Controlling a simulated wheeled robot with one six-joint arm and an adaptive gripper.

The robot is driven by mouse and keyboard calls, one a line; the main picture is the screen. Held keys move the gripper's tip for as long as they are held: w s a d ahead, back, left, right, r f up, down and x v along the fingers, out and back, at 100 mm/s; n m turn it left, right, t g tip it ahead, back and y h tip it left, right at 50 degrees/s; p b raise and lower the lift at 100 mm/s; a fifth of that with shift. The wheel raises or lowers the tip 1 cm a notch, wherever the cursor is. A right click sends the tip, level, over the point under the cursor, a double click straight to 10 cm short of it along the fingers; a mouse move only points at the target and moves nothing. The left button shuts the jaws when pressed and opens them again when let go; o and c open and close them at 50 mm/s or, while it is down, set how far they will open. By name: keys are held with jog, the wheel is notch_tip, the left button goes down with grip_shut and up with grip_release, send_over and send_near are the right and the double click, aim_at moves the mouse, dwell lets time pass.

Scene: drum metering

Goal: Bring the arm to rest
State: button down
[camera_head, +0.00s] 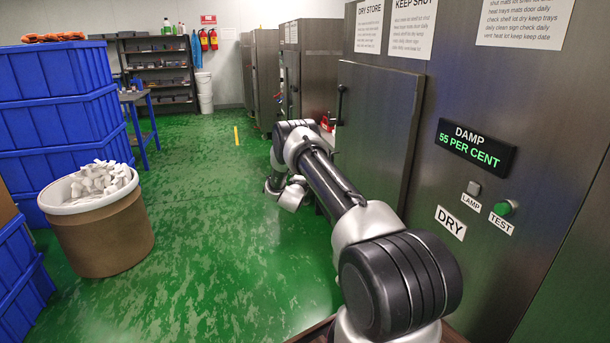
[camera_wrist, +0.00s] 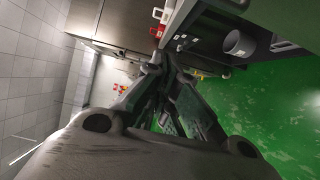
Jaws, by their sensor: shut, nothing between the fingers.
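My arm reaches forward from the lower right in the head view, along the front of the steel cabinet (camera_head: 382,130). Its far end bends down beside the cabinet, above the green floor. In the wrist view my gripper (camera_wrist: 158,68) is shut and empty, with its fingers drawn together at the centre. In the head view the fingertips are not clear, being hidden by or merged with my arm links.
Stacked blue crates (camera_head: 62,110) and a brown drum (camera_head: 105,235) of white pieces stand at the left. A blue-legged table (camera_head: 140,98) and shelves (camera_head: 158,70) are farther back. The green floor (camera_head: 205,215) between drum and arm is clear. A grey cylinder (camera_wrist: 238,43) shows in the wrist view.

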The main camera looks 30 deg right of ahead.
jog(key=s+a+f+m+g+y, duration=0.2)
jog(key=a+f+m+y, duration=0.3)
jog(key=f, duration=0.7)
jog(key=s+a+m+g+y, duration=0.1)
jog(key=s+a+g+y, duration=0.2)
jog(key=s+a+y, duration=0.45)
jog(key=s+a+r+m+g+y, duration=0.1)
jog(key=s+a+r+m+g, duration=0.15)
jog(key=s+a+r, duration=0.55)
jog(key=s+a+r+m+g+y, duration=0.1)
jog(key=s+a+r+g, duration=0.25)
jog(key=s+r, duration=0.75)
jog(key=s+a+r+t, duration=0.1)
jog(key=s+a+r, duration=0.1)
jog(key=s+r, duration=1)
jog(key=s+a+r+t+h, duration=0.1)
jog(key=s+a+r+t, duration=0.1)
jog(key=s+r, duration=1)
jog(key=s+n, duration=0.1)
jog(key=s, duration=0.4)
jog(key=shift+s+a+r, duration=0.15)
jog(key=shift+s+r, duration=0.05)
jog(key=shift+r, duration=0.2)
